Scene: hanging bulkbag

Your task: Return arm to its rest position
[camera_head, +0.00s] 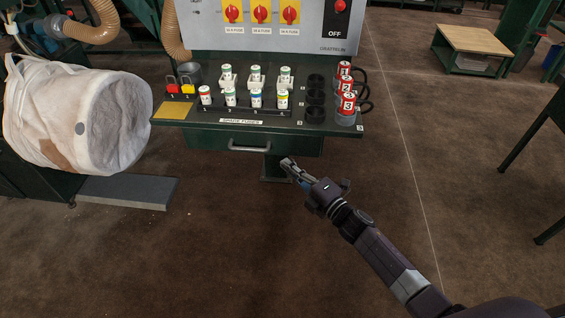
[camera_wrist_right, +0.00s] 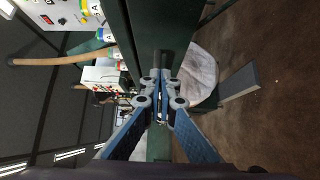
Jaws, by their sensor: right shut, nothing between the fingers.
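My right gripper (camera_head: 288,165) reaches in from the lower right in the head view, in front of the green workbench (camera_head: 200,137). Its fingers are closed with nothing between them, and they point up and left towards the bench's drawer. In the right wrist view the closed fingertips (camera_wrist_right: 163,76) show at the centre, with the dark green bench close in front of them. The arm is extended over the brown floor. I cannot tell from these frames if it touches the bench. My left gripper is not in view.
The bench carries spare fuses (camera_head: 256,97), red numbered cylinders (camera_head: 348,103) and padlocks (camera_head: 188,86) below a grey fuse panel (camera_head: 300,32). A low wooden-topped table (camera_head: 470,40) stands at back right. The floor around my right arm is clear.

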